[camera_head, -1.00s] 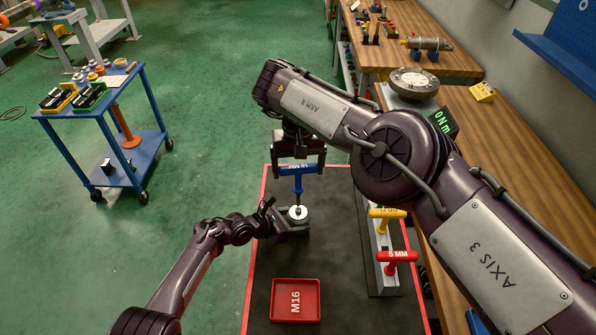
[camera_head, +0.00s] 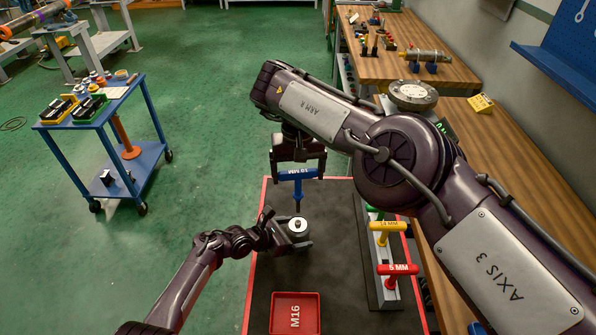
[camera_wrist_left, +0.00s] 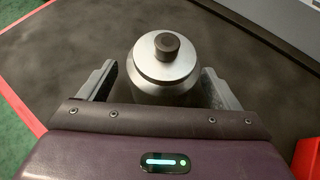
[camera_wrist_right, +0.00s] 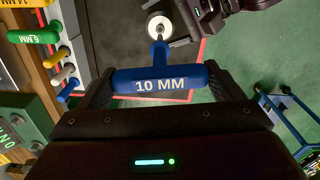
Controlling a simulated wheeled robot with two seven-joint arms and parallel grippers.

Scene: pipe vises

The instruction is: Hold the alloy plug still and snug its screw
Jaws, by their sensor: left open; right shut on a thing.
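The alloy plug (camera_head: 298,232) is a silver cylinder standing upright on the dark mat. Its dark screw (camera_wrist_left: 167,42) sticks up from the centre of its top. My left gripper (camera_wrist_left: 158,85) is open, with one finger on each side of the plug in the left wrist view; a gap shows at the right finger, and contact at the left is unclear. My right gripper (camera_head: 298,158) is shut on the blue 10 MM T-handle key (camera_head: 298,174), whose shaft points down above the plug. The key also shows in the right wrist view (camera_wrist_right: 160,82); its tip appears clear of the screw.
A rack (camera_head: 384,292) right of the plug holds yellow, red and green T-handle keys. A red M16 tray (camera_head: 296,314) lies on the near mat. The wooden bench (camera_head: 500,170) runs along the right. A blue cart (camera_head: 100,150) stands at the left.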

